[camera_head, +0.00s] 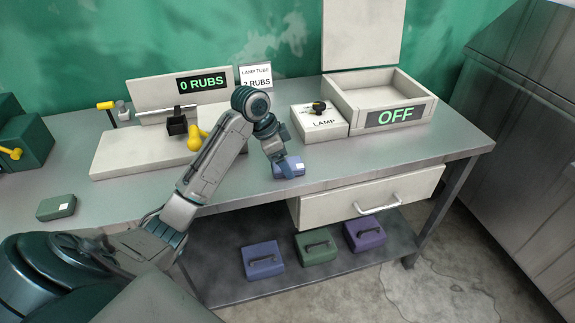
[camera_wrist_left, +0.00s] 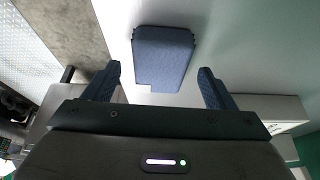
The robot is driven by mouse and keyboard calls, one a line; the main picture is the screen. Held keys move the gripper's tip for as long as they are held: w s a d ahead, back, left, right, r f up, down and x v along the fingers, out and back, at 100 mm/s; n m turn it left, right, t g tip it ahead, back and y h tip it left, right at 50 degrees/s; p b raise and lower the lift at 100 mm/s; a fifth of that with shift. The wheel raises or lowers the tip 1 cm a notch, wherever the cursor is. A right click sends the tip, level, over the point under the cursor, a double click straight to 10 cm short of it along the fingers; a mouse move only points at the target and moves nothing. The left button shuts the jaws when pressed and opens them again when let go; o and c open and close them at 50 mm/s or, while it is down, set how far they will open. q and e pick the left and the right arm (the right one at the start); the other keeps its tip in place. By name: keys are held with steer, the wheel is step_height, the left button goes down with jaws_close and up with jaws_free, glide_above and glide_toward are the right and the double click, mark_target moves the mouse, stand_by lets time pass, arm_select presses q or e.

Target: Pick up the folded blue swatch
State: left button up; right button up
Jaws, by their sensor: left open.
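My right gripper is not in view.
The lamp box (camera_head: 320,121) and open tray marked OFF (camera_head: 385,97) stand behind to the right. A rubbing stand (camera_head: 145,150) with yellow knob is left. A green swatch (camera_head: 56,207) lies far left. Below are a drawer (camera_head: 370,190) and several handled boxes on a shelf (camera_head: 225,285).

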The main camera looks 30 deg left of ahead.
arm_select(q)
steer(key=shift+w+d+f, duration=0.15)
steer(key=shift+w+f, duration=0.05)
steer(key=shift+f, duration=0.4)
steer(key=c, duration=1.1)
steer(key=shift+o, duration=0.2)
steer(key=shift+r, duration=0.1)
